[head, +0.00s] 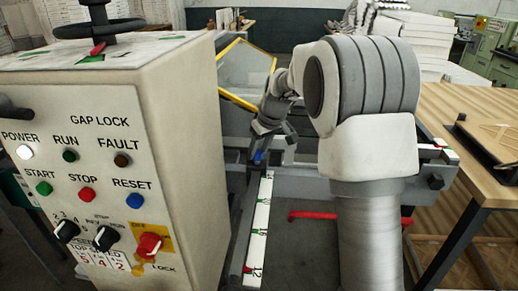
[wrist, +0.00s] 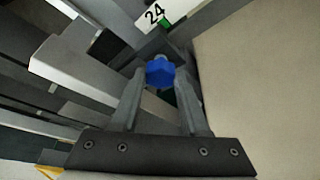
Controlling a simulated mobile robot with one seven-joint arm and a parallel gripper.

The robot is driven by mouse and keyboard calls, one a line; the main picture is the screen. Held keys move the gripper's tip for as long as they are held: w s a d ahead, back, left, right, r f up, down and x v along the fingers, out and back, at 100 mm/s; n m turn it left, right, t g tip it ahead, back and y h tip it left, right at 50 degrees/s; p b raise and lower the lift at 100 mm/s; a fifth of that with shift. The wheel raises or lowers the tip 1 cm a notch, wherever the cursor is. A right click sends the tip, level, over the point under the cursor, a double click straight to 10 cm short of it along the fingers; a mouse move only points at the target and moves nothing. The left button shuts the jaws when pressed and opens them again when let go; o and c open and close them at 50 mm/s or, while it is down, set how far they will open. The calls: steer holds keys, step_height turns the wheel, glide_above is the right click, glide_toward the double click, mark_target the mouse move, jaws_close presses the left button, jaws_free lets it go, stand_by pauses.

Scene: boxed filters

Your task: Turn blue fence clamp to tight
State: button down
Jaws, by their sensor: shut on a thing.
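The blue fence clamp (wrist: 160,71) is a small faceted blue knob on a grey mount. In the wrist view it sits between the tips of my gripper (wrist: 158,82), with a finger on each side. In the head view the blue clamp (head: 258,156) shows as a small blue spot at the far end of a white scale rail (head: 260,215), just below my gripper (head: 268,143). My gripper is shut on the clamp. The clamp has no readable tight or loose mark in view.
A beige control cabinet (head: 180,150) stands close on the left, and its wall (wrist: 265,75) is right of the gripper in the wrist view. A wooden table (head: 470,120) is at the right. A yellow-edged clear guard (head: 245,70) stands behind the gripper. A green mark sits beside the number 24 (wrist: 154,14).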

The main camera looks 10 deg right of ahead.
steer(key=m, duration=0.1)
steer(key=m+h+p, duration=0.1)
steer(key=m, duration=0.1)
steer(key=shift+a+r+m+t+p, duration=0.2)
steer(key=shift+a+m+t+p, duration=0.05)
steer(key=shift+m+t+p, duration=0.05)
steer(key=m+h+p, duration=0.1)
steer(key=m, duration=0.2)
steer(key=shift+a+m+h+p, duration=0.1)
steer(key=shift+m+h+p, duration=0.2)
steer(key=shift+h+p, duration=0.1)
steer(key=m+h+p, duration=0.1)
steer(key=m, duration=0.2)
steer(key=shift+a+m+p, duration=0.1)
steer(key=shift+m+p, duration=0.2)
steer(key=shift+p, duration=0.05)
steer(key=shift+w+f+m+g+h+p, duration=0.1)
steer(key=shift+m+g+h+p, duration=0.6)
steer(key=shift+m, duration=1.1)
steer(key=shift+c, duration=2)
jaws_free()
steer(key=shift+f, duration=0.1)
